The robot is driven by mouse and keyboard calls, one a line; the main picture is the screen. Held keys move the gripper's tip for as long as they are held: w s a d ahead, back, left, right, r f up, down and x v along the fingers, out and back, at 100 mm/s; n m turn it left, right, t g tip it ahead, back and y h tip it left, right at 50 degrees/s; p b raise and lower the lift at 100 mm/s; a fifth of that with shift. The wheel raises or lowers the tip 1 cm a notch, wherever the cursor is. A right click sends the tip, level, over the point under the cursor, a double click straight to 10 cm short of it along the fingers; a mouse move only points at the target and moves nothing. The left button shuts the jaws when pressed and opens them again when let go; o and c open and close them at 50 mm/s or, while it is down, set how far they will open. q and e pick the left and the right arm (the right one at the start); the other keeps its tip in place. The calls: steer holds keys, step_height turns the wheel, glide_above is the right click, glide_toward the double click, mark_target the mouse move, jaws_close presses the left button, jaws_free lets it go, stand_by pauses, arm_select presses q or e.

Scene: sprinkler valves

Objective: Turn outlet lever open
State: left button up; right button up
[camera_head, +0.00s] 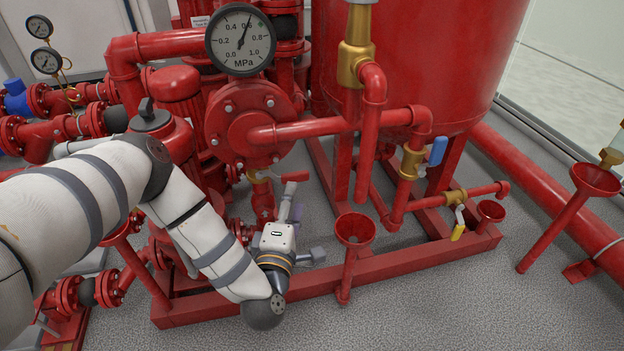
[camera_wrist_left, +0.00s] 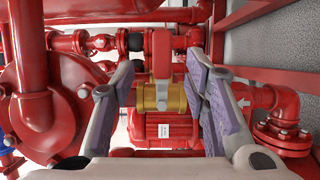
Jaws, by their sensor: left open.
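A red lever (camera_head: 295,176) sits on a small brass valve (camera_head: 262,175) below the big red flange in the head view. My left gripper (camera_head: 290,208) points up toward this valve from just below and in front. In the left wrist view the gripper (camera_wrist_left: 165,90) is open. The red lever (camera_wrist_left: 162,52) and the brass valve body (camera_wrist_left: 163,97) appear between its two fingers, with gaps at the sides. I cannot tell how far beyond the fingertips they lie. My right gripper is not in view.
A blue lever (camera_head: 438,150) and a yellow lever (camera_head: 458,224) are on other valves at the right. A pressure gauge (camera_head: 241,39) stands above the flange. Red funnels (camera_head: 355,230) and a red base frame (camera_head: 400,263) are close by. The grey floor in front is clear.

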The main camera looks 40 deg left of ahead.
mark_target(298, 179)
arm_select(q)
steer(key=b+x, duration=0.2)
steer(key=x, duration=0.5)
steer(key=shift+w+a+f, duration=0.2)
steer(key=shift+w, duration=0.05)
steer(key=shift+w+a+r, duration=0.1)
steer(key=shift+w+a, duration=0.1)
steer(key=shift+w, duration=0.3)
jaws_close()
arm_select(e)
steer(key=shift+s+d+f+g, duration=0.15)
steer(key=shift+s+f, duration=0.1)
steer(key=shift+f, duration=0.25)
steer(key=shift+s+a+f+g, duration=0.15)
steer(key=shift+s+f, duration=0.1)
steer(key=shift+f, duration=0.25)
